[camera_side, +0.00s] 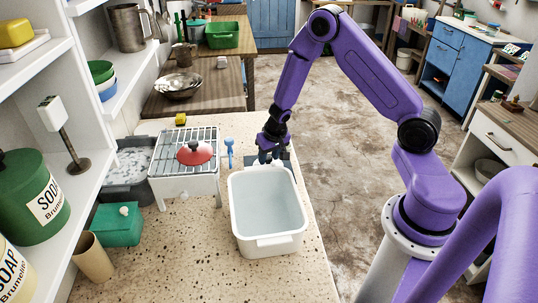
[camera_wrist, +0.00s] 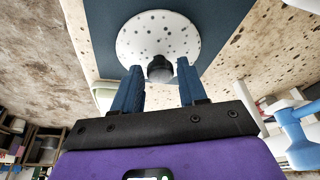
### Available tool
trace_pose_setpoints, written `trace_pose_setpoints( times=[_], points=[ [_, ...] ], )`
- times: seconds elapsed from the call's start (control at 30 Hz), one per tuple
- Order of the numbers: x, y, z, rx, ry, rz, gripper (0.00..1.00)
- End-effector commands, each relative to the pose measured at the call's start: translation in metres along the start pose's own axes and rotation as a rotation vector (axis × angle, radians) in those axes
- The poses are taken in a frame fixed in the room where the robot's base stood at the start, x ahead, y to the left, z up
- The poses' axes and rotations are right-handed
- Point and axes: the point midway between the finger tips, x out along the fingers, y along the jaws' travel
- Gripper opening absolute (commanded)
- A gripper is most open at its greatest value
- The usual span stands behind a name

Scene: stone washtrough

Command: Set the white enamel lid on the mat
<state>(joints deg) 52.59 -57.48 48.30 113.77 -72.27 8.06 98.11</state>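The white enamel lid (camera_wrist: 135,38), speckled with dark spots and with a black knob (camera_wrist: 160,68), shows in the wrist view over the dark blue mat (camera_wrist: 225,18). The lid appears to lie flat on the mat, within its visible edges. My gripper (camera_wrist: 161,66) is open, its blue fingers on either side of the knob with a gap at each side. In the side view my gripper (camera_side: 268,156) points down at the mat (camera_side: 284,157) just behind the white basin. There the lid is mostly hidden by my gripper and the basin.
The white basin (camera_side: 267,244) stands close in front of my gripper. To the left are a blue brush (camera_side: 229,153) and a wire rack (camera_side: 170,153) with a red lid (camera_side: 194,152). The speckled counter (camera_side: 180,260) ends at a right edge beside the basin.

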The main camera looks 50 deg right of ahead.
Motion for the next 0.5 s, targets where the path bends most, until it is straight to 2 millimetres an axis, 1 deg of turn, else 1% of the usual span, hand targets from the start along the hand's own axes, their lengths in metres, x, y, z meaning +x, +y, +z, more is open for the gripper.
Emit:
trace_pose_setpoints(
  times=[0.37,0.47,0.5],
  points=[
    [-0.0012,-0.0005,-0.0002,-0.001,0.0,0.0,0.56],
    [-0.0042,-0.001,-0.0009,-0.001,0.001,-0.001,0.56],
    [-0.0079,-0.0009,-0.0015,0.0,0.002,-0.001,0.56]
  ],
)
